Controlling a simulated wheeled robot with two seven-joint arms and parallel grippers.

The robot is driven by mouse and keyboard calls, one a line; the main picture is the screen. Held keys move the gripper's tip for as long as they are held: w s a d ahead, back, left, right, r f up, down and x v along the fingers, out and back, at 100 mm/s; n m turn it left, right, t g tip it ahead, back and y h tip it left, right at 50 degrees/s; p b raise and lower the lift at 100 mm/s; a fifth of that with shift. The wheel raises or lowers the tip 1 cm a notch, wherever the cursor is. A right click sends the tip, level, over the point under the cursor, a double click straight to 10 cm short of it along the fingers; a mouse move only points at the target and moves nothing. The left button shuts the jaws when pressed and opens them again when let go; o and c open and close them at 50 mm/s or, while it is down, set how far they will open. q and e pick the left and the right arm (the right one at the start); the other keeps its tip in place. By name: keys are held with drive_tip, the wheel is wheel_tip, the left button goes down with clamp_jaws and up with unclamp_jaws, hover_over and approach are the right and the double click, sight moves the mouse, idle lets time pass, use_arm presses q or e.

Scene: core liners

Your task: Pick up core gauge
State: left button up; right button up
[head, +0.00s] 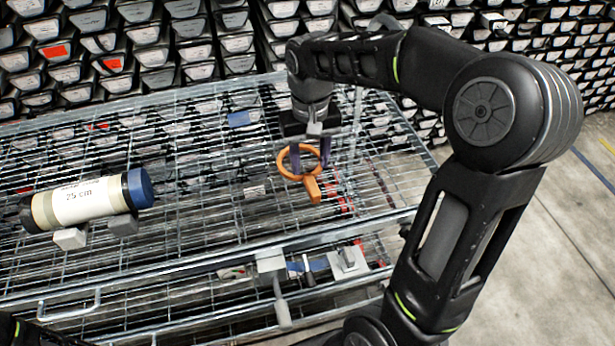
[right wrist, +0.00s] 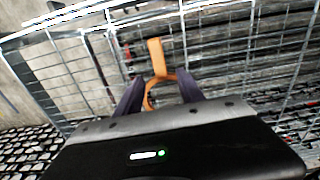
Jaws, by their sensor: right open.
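The core gauge (head: 313,190) is an orange ring with a short, flat handle, over the wire mesh in the middle of the head view. My right gripper (head: 310,158) points down at it with its two dark fingers apart. In the right wrist view the gauge's handle (right wrist: 156,58) points away from the gripper, and part of the ring shows between the open fingers (right wrist: 160,93). The near part of the ring is hidden by the gripper body. I cannot tell whether a finger touches the ring. My left gripper is not in view.
A core liner tube (head: 95,200) with a blue cap and a "25 cm" label lies at the left on grey supports. The wire mesh rack (head: 200,225) has a raised front rail. Stacked core trays (head: 160,55) fill the back. Open floor (head: 550,240) lies at the right.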

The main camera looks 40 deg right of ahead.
sight(309, 177)
drive_tip(key=shift+f, duration=2.6)
drive_tip(key=shift+a, duration=0.1)
clamp_jaws()
